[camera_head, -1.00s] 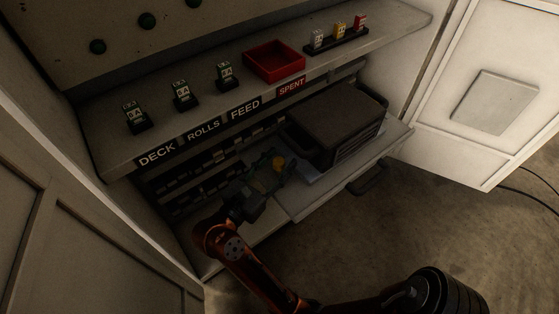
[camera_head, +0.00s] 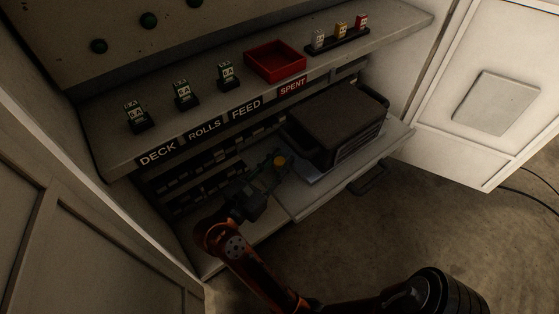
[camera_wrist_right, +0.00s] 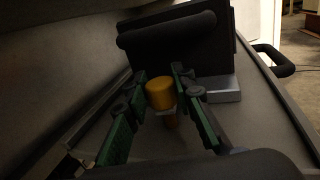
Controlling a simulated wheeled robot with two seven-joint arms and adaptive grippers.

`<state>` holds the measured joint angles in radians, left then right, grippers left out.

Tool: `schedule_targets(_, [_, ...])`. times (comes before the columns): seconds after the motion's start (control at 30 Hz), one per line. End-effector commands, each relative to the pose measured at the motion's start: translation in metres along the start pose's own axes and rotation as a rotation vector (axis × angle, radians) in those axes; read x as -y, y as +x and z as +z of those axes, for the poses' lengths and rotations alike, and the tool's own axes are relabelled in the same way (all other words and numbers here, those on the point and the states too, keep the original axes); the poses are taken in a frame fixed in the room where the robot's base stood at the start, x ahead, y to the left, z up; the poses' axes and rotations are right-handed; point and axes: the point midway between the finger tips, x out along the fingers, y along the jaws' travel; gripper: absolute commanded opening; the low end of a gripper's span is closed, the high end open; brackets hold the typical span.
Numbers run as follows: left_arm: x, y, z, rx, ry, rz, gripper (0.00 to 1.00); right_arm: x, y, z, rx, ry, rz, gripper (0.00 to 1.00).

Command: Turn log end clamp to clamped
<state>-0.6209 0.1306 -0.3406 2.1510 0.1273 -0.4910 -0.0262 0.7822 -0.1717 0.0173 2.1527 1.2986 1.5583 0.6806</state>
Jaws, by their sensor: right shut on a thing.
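A yellow-orange round knob (camera_head: 280,160) stands on the low shelf, left of a dark box; I take it for the log end clamp's handle, though its lower part is partly hidden. In the right wrist view the knob (camera_wrist_right: 160,94) is between the two green-padded fingers, on a short stem. My right gripper (camera_head: 275,165) is shut on this knob. No clamped or unclamped marking is readable. My left gripper is not in view.
The dark box (camera_head: 338,112) stands close right of the gripper. Above, a shelf (camera_head: 107,160) carries three small tagged blocks, a red tray (camera_head: 275,71) and a rack (camera_head: 337,42) of coloured tags. A cabinet wall (camera_head: 50,215) is at left. Open floor (camera_head: 400,230) lies at right.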

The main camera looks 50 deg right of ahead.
Motion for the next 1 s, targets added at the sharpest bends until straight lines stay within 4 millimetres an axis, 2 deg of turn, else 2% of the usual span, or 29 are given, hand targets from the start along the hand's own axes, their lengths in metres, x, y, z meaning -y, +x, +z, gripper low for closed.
schedule_targets(0.23, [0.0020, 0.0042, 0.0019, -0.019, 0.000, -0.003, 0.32, -0.0016, -0.0004, -0.0002, -0.001, 0.000, -0.099, 0.00])
schedule_targets(0.53, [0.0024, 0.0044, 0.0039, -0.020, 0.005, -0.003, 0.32, -0.0003, -0.0005, 0.0005, 0.000, 0.001, -0.114, 0.00])
schedule_targets(0.57, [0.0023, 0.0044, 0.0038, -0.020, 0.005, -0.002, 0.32, -0.0003, -0.0005, 0.0005, 0.000, 0.001, -0.114, 0.24])
schedule_targets(0.83, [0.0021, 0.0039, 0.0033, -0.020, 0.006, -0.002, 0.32, -0.0002, -0.0003, 0.0003, 0.000, 0.001, -0.114, 0.42])
schedule_targets(1.0, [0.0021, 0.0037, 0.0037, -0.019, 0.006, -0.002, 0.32, -0.0001, -0.0001, 0.0003, 0.000, 0.001, -0.114, 0.42])
